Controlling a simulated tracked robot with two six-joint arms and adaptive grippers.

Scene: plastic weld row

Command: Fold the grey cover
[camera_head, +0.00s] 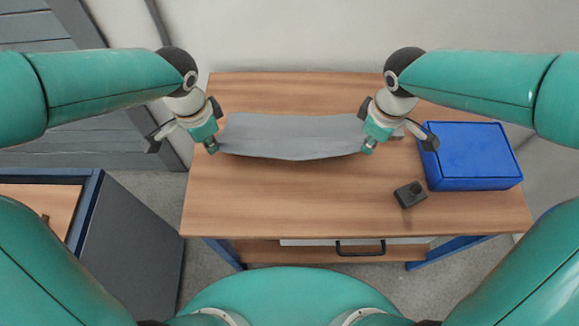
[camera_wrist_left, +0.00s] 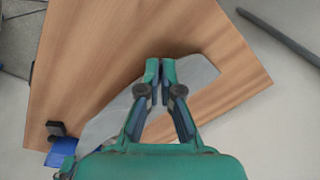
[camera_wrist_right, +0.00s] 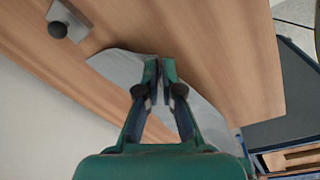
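The grey cover (camera_head: 290,135) stretches between my two grippers above the wooden table; its near edge bows down in the middle. My left gripper (camera_head: 211,147) is at its near left corner. In the left wrist view the fingers (camera_wrist_left: 160,66) are nearly together, with the cover (camera_wrist_left: 198,76) showing on both sides of them. My right gripper (camera_head: 368,147) is at its near right corner. In the right wrist view its fingers (camera_wrist_right: 160,68) are also nearly together on the cover (camera_wrist_right: 120,66). The fingers hide the pinched cloth.
A closed blue box (camera_head: 470,155) stands at the table's right side. A small dark device (camera_head: 410,194) lies in front of it. The table's (camera_head: 280,205) near half is mostly clear. A grey cabinet (camera_head: 125,240) stands at the left.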

